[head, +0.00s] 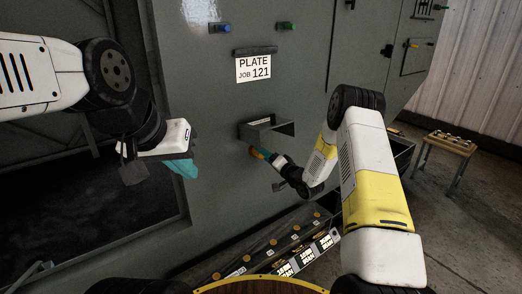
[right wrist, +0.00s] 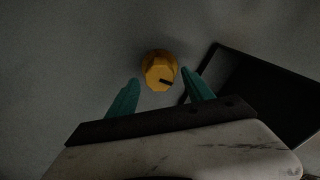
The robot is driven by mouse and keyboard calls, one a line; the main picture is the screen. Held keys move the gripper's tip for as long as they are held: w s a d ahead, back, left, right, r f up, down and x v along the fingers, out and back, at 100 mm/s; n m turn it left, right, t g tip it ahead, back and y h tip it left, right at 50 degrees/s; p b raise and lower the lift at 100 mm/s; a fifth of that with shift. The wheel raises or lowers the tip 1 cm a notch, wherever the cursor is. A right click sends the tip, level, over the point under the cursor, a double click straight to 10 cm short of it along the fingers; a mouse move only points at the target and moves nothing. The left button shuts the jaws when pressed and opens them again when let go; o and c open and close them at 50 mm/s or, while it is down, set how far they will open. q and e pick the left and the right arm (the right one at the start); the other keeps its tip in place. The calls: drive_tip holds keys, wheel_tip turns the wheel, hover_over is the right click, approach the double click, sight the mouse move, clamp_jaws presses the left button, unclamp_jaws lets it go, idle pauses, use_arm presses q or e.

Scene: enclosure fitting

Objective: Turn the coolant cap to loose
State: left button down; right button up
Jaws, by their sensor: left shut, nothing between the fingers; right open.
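The coolant cap is most likely the faceted yellow-orange knob (right wrist: 158,66) on the grey panel, with a dark mark on its face. It also shows small in the head view (head: 256,154), below a protruding grey box. My right gripper (right wrist: 161,77) is open, its teal fingers on either side of the cap near its face. A gap shows on each side, and I see no contact. In the head view the right gripper (head: 262,156) reaches in close to the panel. My left gripper (head: 183,167) is shut and empty in front of the cabinet's left side, away from the cap.
The protruding grey box (head: 268,128) is close above the right gripper. A rack with labels (head: 290,245) stands below. A small table (head: 449,143) stands at right.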

drive_tip(key=shift+x, duration=1.55)
clamp_jaws()
